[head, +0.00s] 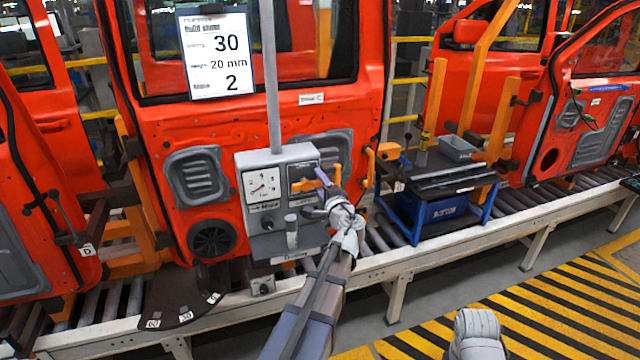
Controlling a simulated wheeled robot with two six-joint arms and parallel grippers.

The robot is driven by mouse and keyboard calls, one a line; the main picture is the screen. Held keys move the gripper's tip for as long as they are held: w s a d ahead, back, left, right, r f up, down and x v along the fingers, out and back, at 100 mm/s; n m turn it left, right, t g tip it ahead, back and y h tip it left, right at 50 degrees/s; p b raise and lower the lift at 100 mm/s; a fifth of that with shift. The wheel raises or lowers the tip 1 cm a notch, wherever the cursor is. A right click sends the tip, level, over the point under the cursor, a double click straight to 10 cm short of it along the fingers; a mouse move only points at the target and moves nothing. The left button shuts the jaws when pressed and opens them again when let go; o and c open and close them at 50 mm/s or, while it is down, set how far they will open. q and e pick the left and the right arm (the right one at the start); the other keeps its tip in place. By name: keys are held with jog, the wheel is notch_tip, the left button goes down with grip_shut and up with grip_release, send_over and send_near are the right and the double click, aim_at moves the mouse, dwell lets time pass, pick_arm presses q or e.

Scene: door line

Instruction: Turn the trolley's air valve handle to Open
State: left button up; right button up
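The trolley's grey control box (262,222) stands in front of a red door. The orange air valve handle (330,183) is on the box's upper right, lying roughly level; the lettering around it is too small to read. My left gripper (314,194) is at the handle, with its two dark fingers apart, one across the handle and one below it. I cannot tell whether they touch it. A white dial gauge (263,186) is left of the handle. A grey lever (291,232) is below. My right gripper is not in view; a pale part of mine shows at the bottom right.
A sign (216,55) reading 30, 20 mm and 2 hangs above the box. Red doors stand along a roller conveyor (560,200). A small cart with a blue bin (432,212) is right of the box. Striped floor (540,310) lies clear in front.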

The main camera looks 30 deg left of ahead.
aim_at(302, 167)
pick_arm(q)
grip_shut()
dwell(0.6)
jog(key=n, duration=0.1)
jog(key=r+n+p, duration=0.1)
jog(key=n, duration=0.2)
jog(key=shift+s+a+r+n+p, duration=0.1)
jog(key=shift+s+r+n+p, duration=0.1)
jog(key=shift+r+n+p, duration=0.15)
jog(key=n, duration=0.1)
jog(key=r+n+p, duration=0.1)
jog(key=n, duration=0.2)
jog(key=shift+s+a+r, duration=0.2)
jog(key=shift+s+a, duration=0.1)
jog(key=shift+s, duration=0.05)
jog(key=n, duration=0.3)
jog(key=s+a+n+p, duration=0.1)
jog(key=n, duration=0.1)
jog(key=shift+r, duration=0.4)
jog(key=shift+s+a+r+n, duration=0.1)
jog(key=shift+s+a+n, duration=0.15)
jog(key=shift+n, duration=0.8)
jog(key=shift+s+a+n, duration=0.15)
jog(key=shift+s+n, duration=0.2)
jog(key=shift+n, duration=0.65)
grip_release()
